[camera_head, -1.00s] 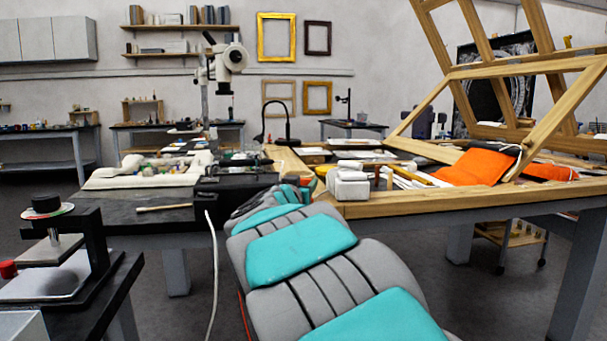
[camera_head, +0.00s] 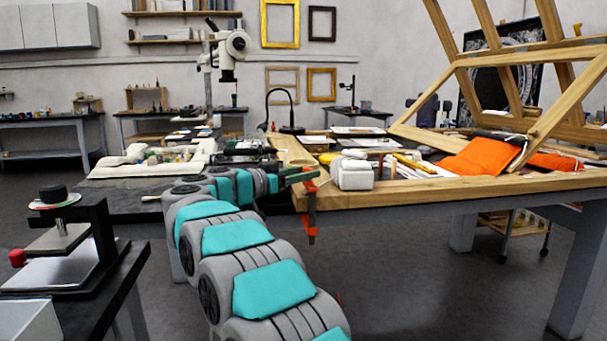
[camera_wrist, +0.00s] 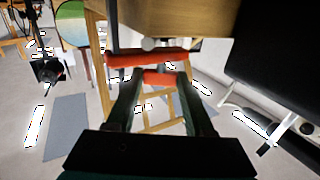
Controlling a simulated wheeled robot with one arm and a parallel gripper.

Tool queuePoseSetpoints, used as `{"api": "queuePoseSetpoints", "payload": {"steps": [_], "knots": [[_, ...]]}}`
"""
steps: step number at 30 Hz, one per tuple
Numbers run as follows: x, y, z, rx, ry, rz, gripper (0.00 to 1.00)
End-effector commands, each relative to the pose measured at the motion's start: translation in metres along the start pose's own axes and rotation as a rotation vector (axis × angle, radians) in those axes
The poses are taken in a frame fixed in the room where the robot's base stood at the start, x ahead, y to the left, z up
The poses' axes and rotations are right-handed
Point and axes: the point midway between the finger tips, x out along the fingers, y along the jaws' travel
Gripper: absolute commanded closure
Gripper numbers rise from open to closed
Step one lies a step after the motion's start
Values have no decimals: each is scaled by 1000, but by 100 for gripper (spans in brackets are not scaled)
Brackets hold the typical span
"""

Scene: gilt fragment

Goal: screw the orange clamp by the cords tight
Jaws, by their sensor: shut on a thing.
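The orange clamp (camera_head: 311,205) sits at the front left corner of the wooden-topped table, its body hanging below the edge. In the wrist view, one orange bar (camera_wrist: 148,58) lies across under the wooden table edge, and a shorter orange part sits just below it, between my fingertips. My gripper (camera_wrist: 163,80) has its dark fingers on either side of this shorter part and is shut on it. In the head view, my gripper (camera_head: 300,175) reaches the clamp from the left. I cannot tell how tight the clamp is.
White blocks (camera_head: 354,172) stand on the wooden tabletop (camera_head: 420,188) just right of the clamp. Orange pouches (camera_head: 478,157) and a large wooden frame (camera_head: 565,100) are further right. A dark table (camera_head: 125,190) adjoins on the left. A black press (camera_head: 95,235) stands at front left.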

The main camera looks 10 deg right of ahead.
Motion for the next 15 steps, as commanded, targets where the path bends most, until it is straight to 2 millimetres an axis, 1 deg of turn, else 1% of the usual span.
{"api": "queuePoseSetpoints", "payload": {"steps": [6, 15], "knots": [[0, -1, 0, 1, 2, 67, 100], [0, -2, -2, 3, 3, 106, 100]]}}
